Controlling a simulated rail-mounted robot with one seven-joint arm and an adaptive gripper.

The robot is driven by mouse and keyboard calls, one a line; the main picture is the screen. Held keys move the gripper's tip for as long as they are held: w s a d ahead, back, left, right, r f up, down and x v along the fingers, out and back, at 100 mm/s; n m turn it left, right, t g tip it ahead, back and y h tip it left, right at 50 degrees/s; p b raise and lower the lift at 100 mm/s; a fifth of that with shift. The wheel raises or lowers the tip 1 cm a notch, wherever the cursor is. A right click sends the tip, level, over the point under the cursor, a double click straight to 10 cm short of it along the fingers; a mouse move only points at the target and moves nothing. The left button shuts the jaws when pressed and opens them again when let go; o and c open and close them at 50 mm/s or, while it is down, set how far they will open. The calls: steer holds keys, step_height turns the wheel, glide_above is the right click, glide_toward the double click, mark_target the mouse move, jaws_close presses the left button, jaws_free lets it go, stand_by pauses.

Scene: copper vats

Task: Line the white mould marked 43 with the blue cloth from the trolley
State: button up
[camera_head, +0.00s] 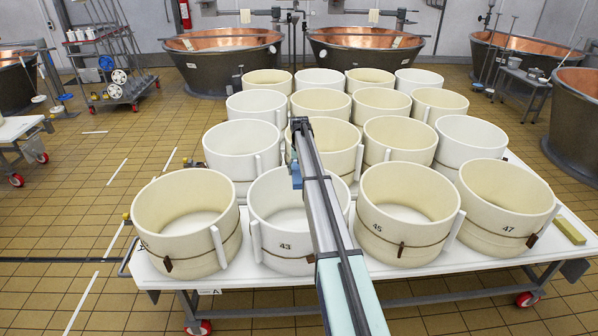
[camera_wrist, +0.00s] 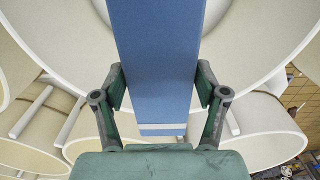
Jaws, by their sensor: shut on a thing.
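The white mould marked 43 (camera_head: 283,236) stands upright in the front row of the table, second from the left. My arm crosses in front of its right side. The blue cloth (camera_wrist: 155,60) hangs as a flat strip between my gripper's fingers (camera_wrist: 160,85) in the wrist view, with a pale band near its lower end. My gripper is shut on it. Below the cloth is a wide round mould rim; I cannot tell which mould it is. In the head view my arm mostly hides the gripper, and a small blue patch of cloth (camera_head: 296,174) shows beside it.
Close neighbours are the cream mould (camera_head: 180,222) on the left and the cream mould marked 45 (camera_head: 392,222) on the right. More moulds fill the rows behind on the white table (camera_head: 455,262). A rack trolley (camera_head: 118,88) stands back left. Copper vats (camera_head: 225,58) line the back.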

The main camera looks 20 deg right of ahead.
steer(key=shift+w+a+f, duration=0.1)
steer(key=shift+a+f, duration=0.05)
steer(key=shift+a, duration=0.2)
steer(key=shift+d+f+b, duration=0.1)
steer(key=shift+f+b, duration=0.2)
steer(key=shift+f, duration=0.5)
steer(key=b, duration=1.1)
glide_above(298, 228)
steer(key=shift+f, duration=14.6)
steer(key=shift+f, duration=0.7)
